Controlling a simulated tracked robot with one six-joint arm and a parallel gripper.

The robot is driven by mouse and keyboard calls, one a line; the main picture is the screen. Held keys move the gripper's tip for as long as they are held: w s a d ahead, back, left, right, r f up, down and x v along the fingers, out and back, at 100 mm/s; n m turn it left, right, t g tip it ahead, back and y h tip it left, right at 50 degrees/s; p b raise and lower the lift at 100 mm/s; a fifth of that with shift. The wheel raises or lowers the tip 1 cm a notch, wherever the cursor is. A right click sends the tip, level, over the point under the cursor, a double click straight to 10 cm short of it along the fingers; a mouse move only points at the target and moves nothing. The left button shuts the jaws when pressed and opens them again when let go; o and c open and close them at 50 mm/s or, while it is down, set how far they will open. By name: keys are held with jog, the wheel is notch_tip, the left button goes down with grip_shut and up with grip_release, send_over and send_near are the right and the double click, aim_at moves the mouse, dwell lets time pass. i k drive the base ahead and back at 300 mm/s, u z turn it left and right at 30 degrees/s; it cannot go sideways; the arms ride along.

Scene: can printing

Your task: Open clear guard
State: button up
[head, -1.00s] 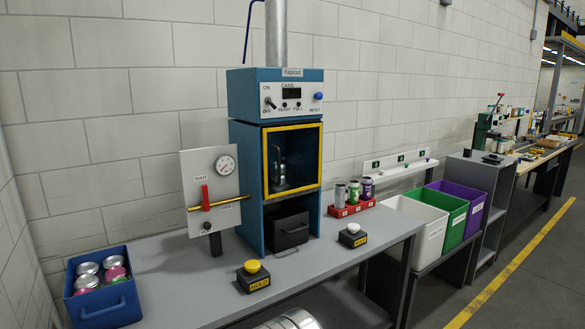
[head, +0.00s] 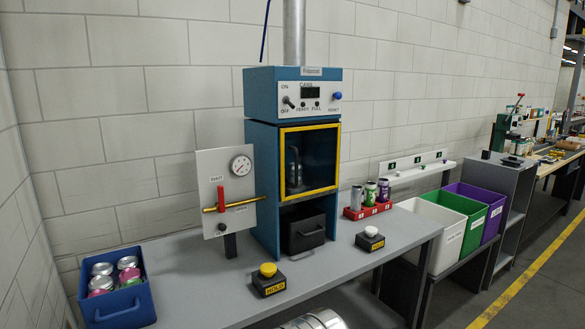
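The clear guard (head: 322,162) is a see-through panel in a yellow frame on the front of the blue printing machine (head: 262,190). It looks closed over the chamber. A dark upright part shows behind it at the left. My gripper is not in the head view. A rounded metallic shape, perhaps part of my own body, shows at the bottom edge.
A gauge panel (head: 207,170) with a red handle stands left of the machine. A yellow-button box (head: 268,280) and white-button box (head: 370,239) sit on the grey bench (head: 195,300). A blue crate (head: 125,308) holds cans. Bins (head: 440,220) stand right.

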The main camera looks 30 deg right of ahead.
aim_at(283, 130)
jog(key=i, duration=0.9)
